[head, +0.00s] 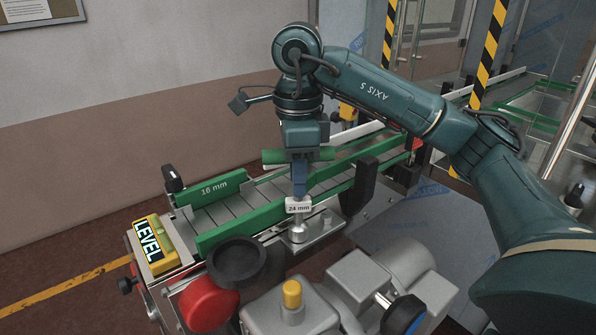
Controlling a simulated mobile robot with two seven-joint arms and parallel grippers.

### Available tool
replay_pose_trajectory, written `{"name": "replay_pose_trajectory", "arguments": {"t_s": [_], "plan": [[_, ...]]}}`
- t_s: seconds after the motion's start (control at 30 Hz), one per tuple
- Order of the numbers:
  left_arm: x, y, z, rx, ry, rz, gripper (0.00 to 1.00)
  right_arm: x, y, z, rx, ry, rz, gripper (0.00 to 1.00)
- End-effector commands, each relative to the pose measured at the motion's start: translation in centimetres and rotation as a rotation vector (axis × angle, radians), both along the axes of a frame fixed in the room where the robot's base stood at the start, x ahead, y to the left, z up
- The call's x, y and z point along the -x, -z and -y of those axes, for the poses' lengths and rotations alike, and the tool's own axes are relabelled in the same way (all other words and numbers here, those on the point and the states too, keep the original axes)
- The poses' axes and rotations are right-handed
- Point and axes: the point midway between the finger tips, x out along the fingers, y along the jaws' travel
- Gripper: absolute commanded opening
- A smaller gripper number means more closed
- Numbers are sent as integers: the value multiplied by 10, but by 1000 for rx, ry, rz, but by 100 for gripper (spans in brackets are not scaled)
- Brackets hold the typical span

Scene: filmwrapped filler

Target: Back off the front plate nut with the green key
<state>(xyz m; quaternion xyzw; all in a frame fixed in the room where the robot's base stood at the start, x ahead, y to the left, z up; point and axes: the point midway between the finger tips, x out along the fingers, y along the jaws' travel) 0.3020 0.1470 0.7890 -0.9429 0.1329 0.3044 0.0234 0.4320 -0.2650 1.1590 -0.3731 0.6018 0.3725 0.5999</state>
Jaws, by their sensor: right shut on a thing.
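My right gripper (300,178) points straight down over the front of the conveyor and is shut on the green key. The key's green crossbar (273,156) sticks out to both sides of the gripper. A white tag reading "24 mm" (298,207) sits just below the fingers. Under the tag a steel upright part (298,225) stands on the bright metal front plate (325,228). The nut itself is hidden or too small to tell from the steel part, so I cannot tell how the key sits on it. My left gripper is not in view.
A yellow LEVEL box (156,243) is at the left end. A black round cup (237,262), a red knob (207,303) and a yellow-capped grey housing (291,294) crowd the front.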

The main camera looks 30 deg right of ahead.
Motion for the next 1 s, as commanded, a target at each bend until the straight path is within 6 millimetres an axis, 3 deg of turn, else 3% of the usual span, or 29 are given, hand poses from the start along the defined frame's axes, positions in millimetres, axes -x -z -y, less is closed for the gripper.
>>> {"name": "replay_pose_trajectory", "arguments": {"t_s": [0.67,1.0], "plan": [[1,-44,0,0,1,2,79,0,-46,0,0,0,1,0],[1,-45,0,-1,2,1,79,0,-61,0,-1,1,2,0]]}}
